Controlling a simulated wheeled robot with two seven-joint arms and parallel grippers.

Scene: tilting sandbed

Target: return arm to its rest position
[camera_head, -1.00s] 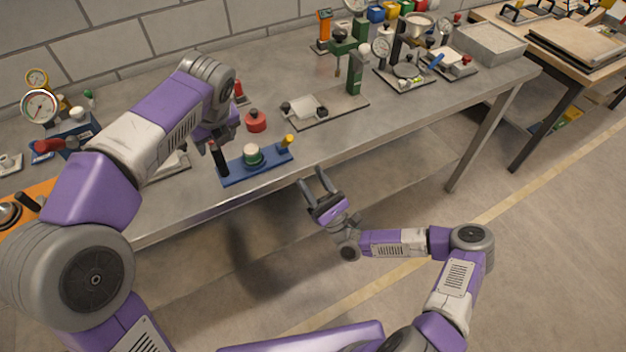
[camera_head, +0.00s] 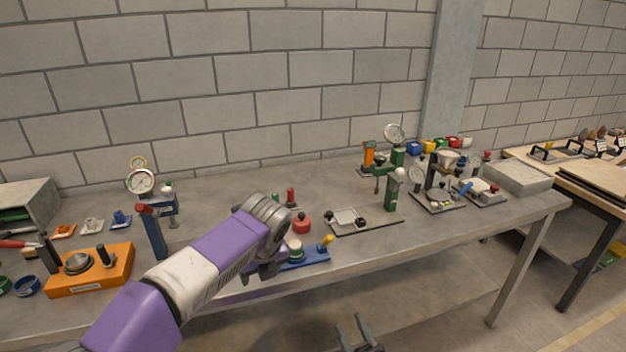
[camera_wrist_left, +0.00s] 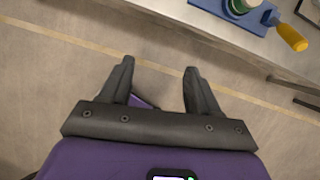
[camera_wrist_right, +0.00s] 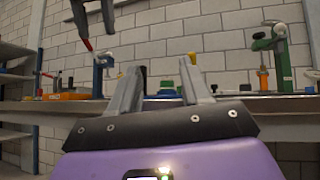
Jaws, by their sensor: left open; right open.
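My left arm (camera_head: 190,273) reaches in from the lower left of the head view, its wrist in front of the bench's near edge. Its fingers are mostly hidden there. In the left wrist view my left gripper (camera_wrist_left: 158,66) is open and empty over bare floor, clear of the bench edge. My right gripper (camera_head: 357,335) shows only its fingers at the bottom of the head view, below and in front of the bench. In the right wrist view my right gripper (camera_wrist_right: 161,66) is open and empty, facing the bench. My left gripper (camera_wrist_right: 92,18) hangs at that view's upper left.
A blue fixture (camera_head: 312,258) with a yellow-tipped handle lies at the bench's front edge, close to my left wrist. A red knob (camera_head: 301,224), an orange fixture (camera_head: 90,279), a gauge stand (camera_head: 153,232) and a green press (camera_head: 391,190) stand on the bench. Floor in front is clear.

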